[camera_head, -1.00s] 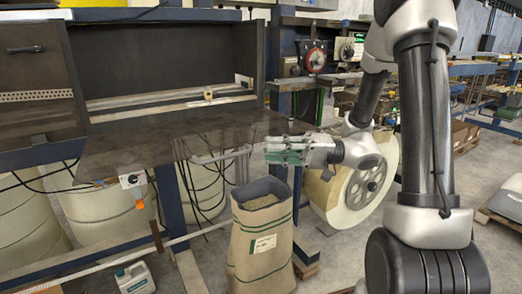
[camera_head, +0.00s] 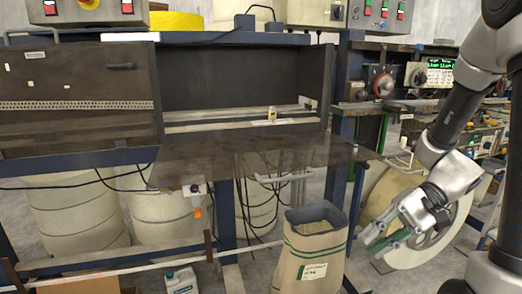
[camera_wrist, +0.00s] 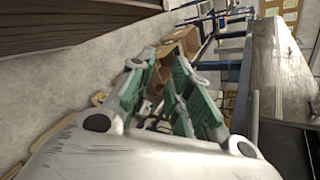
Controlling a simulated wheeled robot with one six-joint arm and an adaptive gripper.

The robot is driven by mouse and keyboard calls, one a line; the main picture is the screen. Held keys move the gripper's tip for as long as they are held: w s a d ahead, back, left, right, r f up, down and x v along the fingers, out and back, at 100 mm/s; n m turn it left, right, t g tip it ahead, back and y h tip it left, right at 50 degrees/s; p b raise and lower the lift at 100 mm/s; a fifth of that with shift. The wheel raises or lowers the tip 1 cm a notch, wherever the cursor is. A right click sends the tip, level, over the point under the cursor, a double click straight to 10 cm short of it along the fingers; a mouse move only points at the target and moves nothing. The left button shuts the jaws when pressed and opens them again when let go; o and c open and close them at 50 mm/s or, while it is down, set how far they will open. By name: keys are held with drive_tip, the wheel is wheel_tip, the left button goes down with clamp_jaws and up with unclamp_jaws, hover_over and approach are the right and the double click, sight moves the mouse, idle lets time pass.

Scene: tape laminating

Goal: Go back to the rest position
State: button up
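My gripper (camera_head: 374,246), with grey links and green finger pads, hangs in free air at the right of the head view. It is just right of the paper sack and in front of the large cream reel. In the wrist view my gripper (camera_wrist: 160,68) shows its two green-padded fingers apart. The floor and a brown box show through the gap, and nothing is held between the fingers. My arm comes down from the upper right of the head view.
An open paper sack (camera_head: 310,265) stands left of my gripper. The cream reel (camera_head: 437,235) is close behind it. A dark machine table (camera_head: 270,163) reaches across the middle, with a small bottle (camera_head: 272,115) on the ledge behind. A white jug (camera_head: 181,281) stands on the floor.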

drive_tip(key=s+d+r+n+t+h, duration=0.1)
drive_tip(key=s+d+r+t+h, duration=0.15)
drive_tip(key=d+h, duration=0.65)
wheel_tip(320, 180, up, 10)
drive_tip(key=s+d+n+t+h, duration=0.1)
drive_tip(key=d+n+t+h, duration=0.1)
drive_tip(key=t, duration=0.3)
drive_tip(key=shift+s+d+n, duration=0.3)
drive_tip(key=shift+s+n, duration=0.05)
drive_tip(key=shift+n, duration=0.15)
